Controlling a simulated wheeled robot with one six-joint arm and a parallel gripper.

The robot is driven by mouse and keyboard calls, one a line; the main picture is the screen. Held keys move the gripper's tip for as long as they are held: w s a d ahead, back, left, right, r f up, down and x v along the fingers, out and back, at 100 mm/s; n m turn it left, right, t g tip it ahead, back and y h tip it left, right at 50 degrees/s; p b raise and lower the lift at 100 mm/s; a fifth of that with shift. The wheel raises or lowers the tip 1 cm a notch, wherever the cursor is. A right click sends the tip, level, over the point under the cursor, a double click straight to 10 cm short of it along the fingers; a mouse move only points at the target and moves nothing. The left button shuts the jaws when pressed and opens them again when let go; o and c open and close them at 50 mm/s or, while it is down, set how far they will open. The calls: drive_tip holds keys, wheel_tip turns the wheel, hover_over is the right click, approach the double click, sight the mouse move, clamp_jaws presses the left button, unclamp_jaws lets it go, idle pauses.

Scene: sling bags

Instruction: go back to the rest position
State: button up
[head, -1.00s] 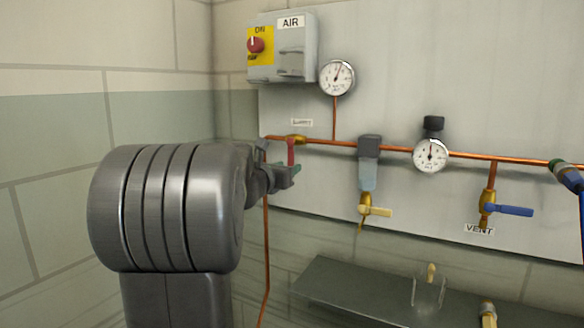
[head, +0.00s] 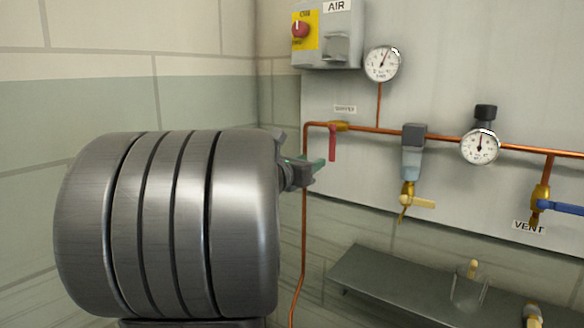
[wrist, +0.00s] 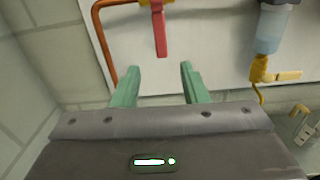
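My gripper (wrist: 158,85) is open and empty in the wrist view, its two green fingers apart with wall between them. In the head view my gripper (head: 318,165) is partly hidden behind my large grey arm link. The red lever (wrist: 160,32) of the supply valve hangs straight down beyond the fingertips, apart from them. The red lever also shows in the head view (head: 333,143), just right of and beyond the fingers.
A copper pipe (head: 375,130) runs along the wall panel with two gauges, a filter (head: 412,160) with a yellow-handled drain, and a blue vent lever (head: 562,207). A grey shelf (head: 375,280) with a clear cup (head: 468,290) sits below. Left wall is bare.

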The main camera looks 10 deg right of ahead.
sight(334, 153)
drive_tip(key=x, duration=1.3)
drive_tip(key=shift+w+d, duration=0.15)
drive_tip(key=shift+d, duration=0.15)
drive_tip(key=shift+p, duration=0.3)
drive_tip(key=v, duration=1.4)
drive_tip(key=x, duration=1.3)
drive_tip(key=shift+w+d, duration=0.15)
drive_tip(key=shift+d, duration=0.1)
drive_tip(key=shift+w+d+r+p, duration=0.15)
drive_tip(key=shift+d+p, duration=0.15)
drive_tip(key=shift+s+d+n+p, duration=0.1)
drive_tip(key=shift+s+n+p, duration=0.3)
drive_tip(key=shift+n, duration=0.3)
